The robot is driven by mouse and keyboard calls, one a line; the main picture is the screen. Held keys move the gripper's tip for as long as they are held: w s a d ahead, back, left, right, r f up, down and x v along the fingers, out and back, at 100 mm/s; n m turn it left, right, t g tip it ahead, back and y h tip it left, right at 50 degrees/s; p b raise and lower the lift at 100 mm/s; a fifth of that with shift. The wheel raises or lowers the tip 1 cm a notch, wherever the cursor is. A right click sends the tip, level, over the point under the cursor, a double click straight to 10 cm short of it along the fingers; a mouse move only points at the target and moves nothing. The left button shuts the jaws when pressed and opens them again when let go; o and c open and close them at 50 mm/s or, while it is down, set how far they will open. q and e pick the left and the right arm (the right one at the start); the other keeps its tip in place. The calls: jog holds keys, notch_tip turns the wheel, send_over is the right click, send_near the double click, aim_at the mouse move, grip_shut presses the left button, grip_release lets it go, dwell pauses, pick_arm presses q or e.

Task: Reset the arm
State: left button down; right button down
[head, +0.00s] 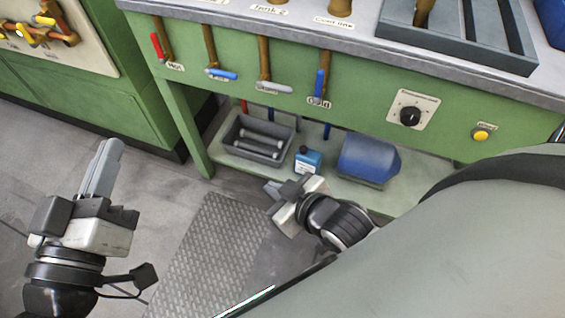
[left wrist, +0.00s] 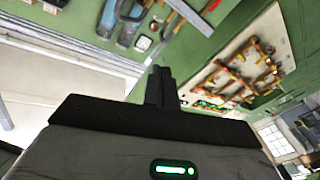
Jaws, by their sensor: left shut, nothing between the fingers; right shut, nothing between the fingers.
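My left gripper (head: 101,168) is at the lower left in the head view, above the grey floor, with its fingers together and pointing up. It is empty and apart from the green bench. In the left wrist view the dark fingers (left wrist: 161,86) are together with nothing between them. My right gripper (head: 274,189) is low at the middle of the head view, in front of the bench's lower shelf. Its fingers point to the upper left and are closed on nothing. Much of my right arm fills the lower right.
A green bench (head: 360,95) carries several coloured valve handles, a black knob (head: 410,116) and a yellow button (head: 481,134). Its lower shelf holds a grey tray (head: 232,133), a small blue box (head: 308,161) and a blue cylinder (head: 368,160). Floor around my left gripper is clear.

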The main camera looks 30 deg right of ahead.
pick_arm(q)
jog(key=shift+s, duration=0.1)
pick_arm(e)
jog(key=shift+s, duration=0.25)
dwell(0.3)
pick_arm(q)
jog(key=s+a+f+g+y, duration=0.2)
jog(key=a+f+y, duration=0.1)
jog(key=f, duration=0.9)
jog(key=s+a+f+g+y, duration=0.1)
jog(key=a+f+g+y, duration=0.2)
jog(key=f, duration=0.9)
jog(key=shift+s+a+y+p, duration=0.3)
jog(key=shift+s+a, duration=0.05)
jog(key=shift+a, duration=0.1)
pick_arm(e)
jog(key=shift+s+m+y, duration=0.4)
jog(key=shift+s+m, duration=0.3)
jog(key=shift+m, duration=0.2)
